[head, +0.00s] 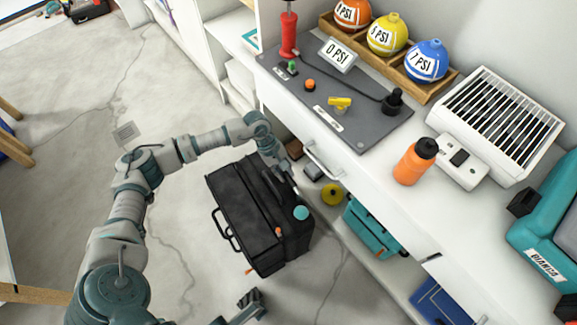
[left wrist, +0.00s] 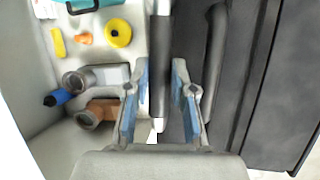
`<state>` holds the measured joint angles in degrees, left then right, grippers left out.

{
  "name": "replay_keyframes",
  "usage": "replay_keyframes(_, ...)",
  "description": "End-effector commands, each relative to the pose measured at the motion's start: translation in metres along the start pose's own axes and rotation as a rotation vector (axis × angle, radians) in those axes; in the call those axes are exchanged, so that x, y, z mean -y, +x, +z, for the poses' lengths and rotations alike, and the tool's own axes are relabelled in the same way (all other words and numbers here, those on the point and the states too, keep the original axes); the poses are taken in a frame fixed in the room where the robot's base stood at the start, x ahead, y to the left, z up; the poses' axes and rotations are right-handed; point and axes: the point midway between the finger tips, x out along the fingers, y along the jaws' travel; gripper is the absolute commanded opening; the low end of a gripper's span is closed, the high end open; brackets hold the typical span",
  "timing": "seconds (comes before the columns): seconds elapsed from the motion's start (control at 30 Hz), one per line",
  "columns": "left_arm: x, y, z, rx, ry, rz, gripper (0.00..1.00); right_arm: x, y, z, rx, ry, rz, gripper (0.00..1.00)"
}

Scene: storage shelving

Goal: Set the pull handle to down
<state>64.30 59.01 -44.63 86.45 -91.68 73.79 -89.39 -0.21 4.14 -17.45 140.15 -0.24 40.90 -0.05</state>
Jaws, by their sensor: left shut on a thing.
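A black wheeled case (head: 260,215) stands on the floor below the counter, with a side grip, orange tabs and a teal round part at its corner. My left gripper (head: 287,175) reaches down to the case's upper edge near the shelf. In the left wrist view my left gripper (left wrist: 160,85) has its blue-padded fingers on either side of the dark bar of the pull handle (left wrist: 160,40) and is shut on it. How far the handle is drawn out is hard to tell. My right gripper (head: 250,303) is at the bottom edge, away from the case; its jaw state is unclear.
The white counter holds a grey panel (head: 335,100), an orange bottle (head: 415,162) and a vented white box (head: 497,125). A lower shelf beside the case holds a yellow roll (head: 332,194) and a teal crate (head: 372,232). Floor left of the case is clear.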

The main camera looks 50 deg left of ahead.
Motion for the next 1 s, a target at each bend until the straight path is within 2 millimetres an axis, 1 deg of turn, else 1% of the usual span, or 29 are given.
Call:
replay_keyframes(0.03,0.003,0.007,-0.003,-0.003,-0.002,-0.005,0.00,0.000,-0.001,0.002,0.000,0.000,0.001,0.00)
replay_keyframes(0.23,0.002,0.005,-0.002,-0.004,-0.001,-0.005,0.00,0.000,0.000,0.001,0.000,0.000,0.001,0.00)
replay_keyframes(0.27,0.003,0.005,-0.002,-0.004,-0.001,-0.005,0.27,0.000,0.000,0.001,0.000,0.000,0.001,0.00)
replay_keyframes(0.3,0.003,0.005,-0.002,-0.003,-0.001,-0.005,0.37,0.000,0.000,0.001,0.001,0.000,0.001,0.00)
replay_keyframes(0.33,0.003,0.005,-0.002,-0.003,-0.001,-0.005,0.44,0.000,0.000,0.003,0.003,0.000,0.002,0.00)
replay_keyframes(0.37,0.002,0.005,-0.002,-0.003,-0.001,-0.005,0.50,0.000,0.000,0.004,0.004,0.000,0.002,0.00)
replay_keyframes(0.63,0.002,0.003,-0.001,-0.004,0.000,-0.002,0.50,0.000,0.000,0.004,0.004,0.000,0.002,0.00)
replay_keyframes(0.73,0.002,-0.003,-0.002,-0.005,0.000,-0.001,0.50,0.000,-0.001,0.000,0.002,0.000,0.003,0.00)
replay_keyframes(0.87,0.001,-0.022,-0.002,-0.005,0.000,0.001,0.50,0.000,-0.001,0.000,0.001,0.000,0.003,0.00)
replay_keyframes(1.0,0.001,-0.054,-0.003,-0.006,-0.001,0.000,0.50,0.000,0.000,0.000,0.001,0.000,0.003,0.00)
